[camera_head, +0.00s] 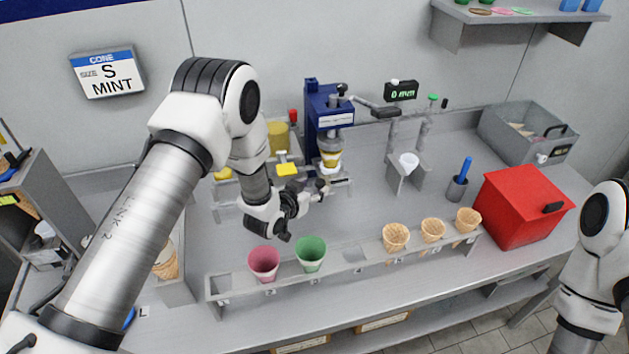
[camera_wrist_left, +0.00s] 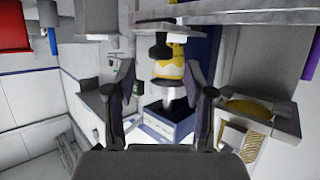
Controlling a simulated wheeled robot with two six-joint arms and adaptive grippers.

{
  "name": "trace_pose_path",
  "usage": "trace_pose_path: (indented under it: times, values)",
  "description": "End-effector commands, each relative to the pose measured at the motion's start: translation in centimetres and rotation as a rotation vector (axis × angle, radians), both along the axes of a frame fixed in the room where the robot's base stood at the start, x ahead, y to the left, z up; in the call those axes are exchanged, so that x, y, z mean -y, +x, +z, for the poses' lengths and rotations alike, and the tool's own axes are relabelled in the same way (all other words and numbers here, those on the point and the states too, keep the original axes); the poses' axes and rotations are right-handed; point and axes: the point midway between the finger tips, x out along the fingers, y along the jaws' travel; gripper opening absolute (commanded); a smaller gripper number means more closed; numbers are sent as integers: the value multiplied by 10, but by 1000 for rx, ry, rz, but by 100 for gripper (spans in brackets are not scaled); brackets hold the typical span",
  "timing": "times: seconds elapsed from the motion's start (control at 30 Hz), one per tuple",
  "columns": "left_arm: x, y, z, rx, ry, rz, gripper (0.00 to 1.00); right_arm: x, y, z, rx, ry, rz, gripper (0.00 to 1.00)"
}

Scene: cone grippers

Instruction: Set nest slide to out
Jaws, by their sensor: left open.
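The blue press (camera_head: 330,108) stands against the back wall. A yellow and white nest piece (camera_head: 331,158) sits directly under its head, above a grey slide base. My left gripper (camera_head: 322,188) is open and empty in front of and just below the nest, pointing toward the press. In the left wrist view, my two fingers (camera_wrist_left: 163,95) stand apart, with the yellow nest piece (camera_wrist_left: 168,70) and a dark knob (camera_wrist_left: 159,47) seen beyond and between them. I cannot tell whether a finger touches the slide. My right gripper is out of view; only its arm shows.
A front rack holds a pink cup (camera_head: 263,262), a green cup (camera_head: 311,253) and several waffle cones (camera_head: 396,236). A red box (camera_head: 524,207) and grey bin (camera_head: 527,131) stand at right. A wall sign (camera_head: 107,73) reads "CONE SIZE S MINT".

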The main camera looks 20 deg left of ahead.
Motion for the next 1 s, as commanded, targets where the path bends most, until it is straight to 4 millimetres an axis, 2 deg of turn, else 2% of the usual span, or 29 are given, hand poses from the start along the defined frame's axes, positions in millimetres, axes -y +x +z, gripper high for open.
trace_pose_path:
  times: [0.03, 0.2, 0.47, 0.57, 0.6, 0.63, 1.0]
  values:
    - [2, 9, 0, 1, 0, -1, 54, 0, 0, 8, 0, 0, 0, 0]
    - [6, 29, -10, 1, 1, 0, 54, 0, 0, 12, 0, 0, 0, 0]
    - [6, 32, -13, 0, 1, 0, 54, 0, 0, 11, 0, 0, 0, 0]
    - [6, 32, -13, 0, 1, 1, 22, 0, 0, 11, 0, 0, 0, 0]
    - [6, 32, -13, 0, 1, 0, 8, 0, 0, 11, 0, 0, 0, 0]
    - [6, 32, -13, 0, 1, 0, 0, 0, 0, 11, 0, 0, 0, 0]
    - [0, 28, -14, 0, 1, 3, 0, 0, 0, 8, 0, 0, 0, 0]
